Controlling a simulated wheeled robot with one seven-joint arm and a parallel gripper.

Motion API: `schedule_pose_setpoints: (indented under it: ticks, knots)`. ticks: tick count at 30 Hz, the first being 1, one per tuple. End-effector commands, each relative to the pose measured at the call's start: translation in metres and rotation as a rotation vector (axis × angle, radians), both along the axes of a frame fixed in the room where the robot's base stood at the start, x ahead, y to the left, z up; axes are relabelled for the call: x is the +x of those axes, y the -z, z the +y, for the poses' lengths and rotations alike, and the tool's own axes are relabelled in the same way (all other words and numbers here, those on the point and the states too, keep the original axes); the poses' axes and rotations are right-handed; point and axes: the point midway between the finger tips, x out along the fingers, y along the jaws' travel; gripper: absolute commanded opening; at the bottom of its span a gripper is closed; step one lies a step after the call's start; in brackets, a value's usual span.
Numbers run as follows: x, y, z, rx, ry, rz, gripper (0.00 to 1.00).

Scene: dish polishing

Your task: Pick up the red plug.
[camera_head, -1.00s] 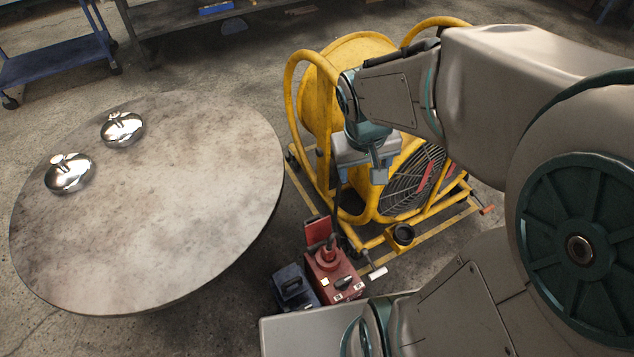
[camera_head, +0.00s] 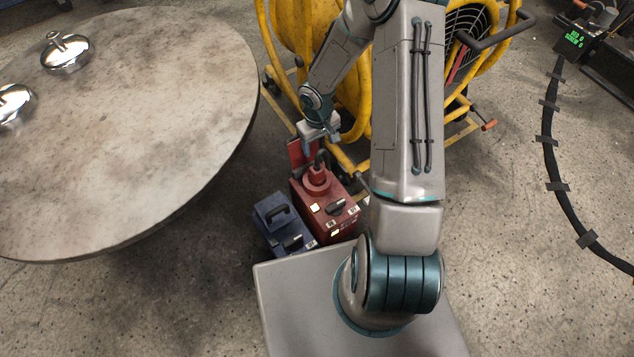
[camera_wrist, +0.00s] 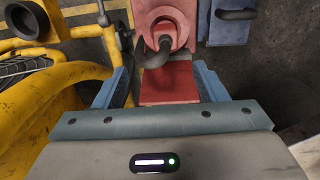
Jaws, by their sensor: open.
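The red plug (camera_head: 317,179) sits upright in the top of a red box (camera_head: 333,212), with a dark cable rising from it. In the wrist view the round red plug (camera_wrist: 164,22) is just beyond my fingertips, with the dark cable bending toward me. My gripper (camera_head: 320,148) is open and empty, close above and behind the plug. In the wrist view my gripper's fingers (camera_wrist: 161,75) stand either side of the red box's raised flap (camera_wrist: 168,82), which appears lower, and the plug is not between them.
A blue box (camera_head: 282,225) with a handle stands left of the red box. A yellow hose reel (camera_head: 290,45) with a tubular frame is close behind. A round table (camera_head: 150,110) with shiny metal lids (camera_head: 66,55) is on the left. Open floor lies right.

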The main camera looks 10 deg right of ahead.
Motion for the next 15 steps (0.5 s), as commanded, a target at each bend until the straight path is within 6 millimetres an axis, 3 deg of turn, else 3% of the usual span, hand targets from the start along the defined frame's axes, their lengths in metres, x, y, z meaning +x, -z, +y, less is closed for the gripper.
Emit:
schedule_pose_setpoints:
  ticks: [1, 8, 15]
  knots:
    - [0.000, 0.017, 0.002, 0.012, -0.001, 0.005, 0.65]
    - [0.000, 0.049, 0.007, 0.032, -0.008, 0.009, 0.65]
    - [0.000, 0.096, 0.006, 0.031, -0.007, 0.010, 0.65]
